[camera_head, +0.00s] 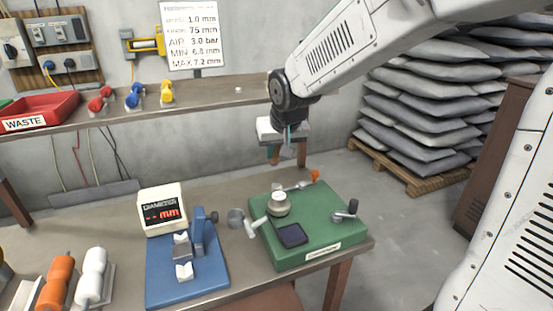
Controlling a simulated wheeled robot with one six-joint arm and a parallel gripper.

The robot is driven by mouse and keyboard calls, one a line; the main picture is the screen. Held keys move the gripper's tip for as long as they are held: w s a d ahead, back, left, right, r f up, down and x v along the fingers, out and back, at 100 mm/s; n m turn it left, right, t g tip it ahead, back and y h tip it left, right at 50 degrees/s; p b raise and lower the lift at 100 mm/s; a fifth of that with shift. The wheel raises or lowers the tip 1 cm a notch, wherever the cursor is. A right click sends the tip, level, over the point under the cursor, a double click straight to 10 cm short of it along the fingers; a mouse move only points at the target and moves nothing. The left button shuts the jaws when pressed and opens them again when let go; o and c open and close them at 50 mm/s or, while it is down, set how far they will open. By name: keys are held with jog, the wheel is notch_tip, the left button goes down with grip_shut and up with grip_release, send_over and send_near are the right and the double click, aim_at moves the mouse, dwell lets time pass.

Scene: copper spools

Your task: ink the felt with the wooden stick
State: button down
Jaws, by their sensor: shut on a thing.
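My gripper (279,147) hangs in the air above and behind the green machine, in front of the wall shelf. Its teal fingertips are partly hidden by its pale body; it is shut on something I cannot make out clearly. I cannot tell a wooden stick for certain. The green machine base (318,236) stands on the bench's right end. It carries a dark square pad (291,235), perhaps the felt or ink pad. Behind the pad is a round metal piece with a white top (279,197). A metal rod with an orange end (314,175) lies at the back.
A blue gauge stand (186,284) and a diameter display (162,210) stand left of the green machine. White (90,276) and orange (56,281) spools are at bench left. The shelf (205,97) behind holds a red waste tray (40,112). Grey sacks (430,110) stand right.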

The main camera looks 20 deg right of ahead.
jog(key=shift+r, duration=0.25)
jog(key=shift+r, duration=1.45)
jog(key=shift+f, duration=0.1)
jog(key=shift+f, duration=0.75)
